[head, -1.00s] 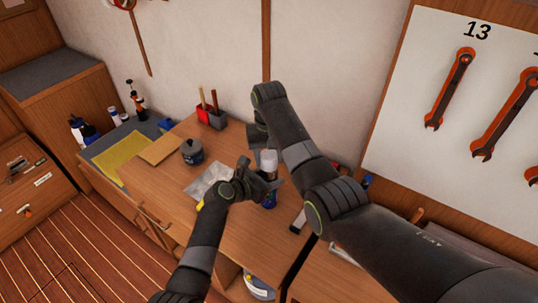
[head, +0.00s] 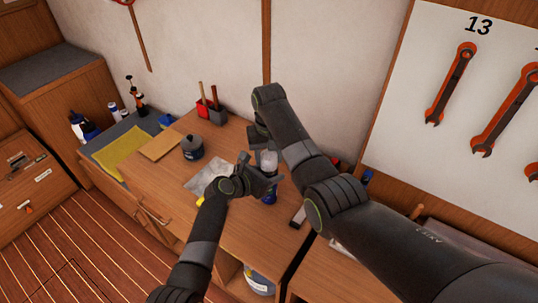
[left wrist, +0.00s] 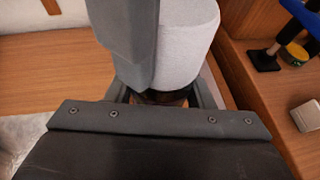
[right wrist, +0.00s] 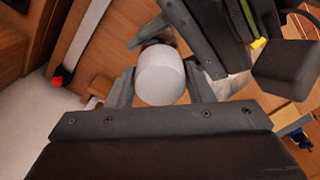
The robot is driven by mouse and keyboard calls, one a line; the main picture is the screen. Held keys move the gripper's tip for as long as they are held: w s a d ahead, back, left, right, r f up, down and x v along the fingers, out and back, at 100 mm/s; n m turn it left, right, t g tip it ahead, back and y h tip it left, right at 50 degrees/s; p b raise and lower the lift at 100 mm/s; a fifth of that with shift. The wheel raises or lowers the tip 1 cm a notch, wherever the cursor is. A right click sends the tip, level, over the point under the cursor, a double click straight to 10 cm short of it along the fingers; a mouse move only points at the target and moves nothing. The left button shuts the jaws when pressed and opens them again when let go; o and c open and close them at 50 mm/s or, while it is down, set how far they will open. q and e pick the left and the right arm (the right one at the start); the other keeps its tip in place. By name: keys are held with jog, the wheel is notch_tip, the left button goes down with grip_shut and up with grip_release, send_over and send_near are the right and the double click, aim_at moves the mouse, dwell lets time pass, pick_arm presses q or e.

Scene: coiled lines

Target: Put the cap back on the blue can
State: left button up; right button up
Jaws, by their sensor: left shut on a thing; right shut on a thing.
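My left gripper (head: 268,182) is shut on the blue can (head: 269,196), which stands roughly upright over the bench's right part. In the left wrist view, only a dark strip of the can (left wrist: 165,99) shows between the fingers. My right gripper (head: 262,140) is shut on the white cap (head: 268,159), directly above the can. The cap fills the gap between the fingers in the right wrist view (right wrist: 163,79), and it also shows large in the left wrist view (left wrist: 186,45). Fingers hide much of the joint; I cannot tell whether the cap is fully seated.
A grey pot (head: 192,148) and a grey sheet (head: 205,175) are on the wooden bench (head: 155,185), left of the grippers. A red-and-grey holder (head: 211,114) stands at the wall. A wrench board (head: 400,130) hangs at right. The bench's left part has free room.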

jog(key=shift+f, duration=0.5)
jog(key=o, duration=1)
jog(key=shift+s+a, duration=0.1)
jog(key=shift+a, duration=0.15)
jog(key=r, duration=1.2)
jog(key=shift+d, duration=0.35)
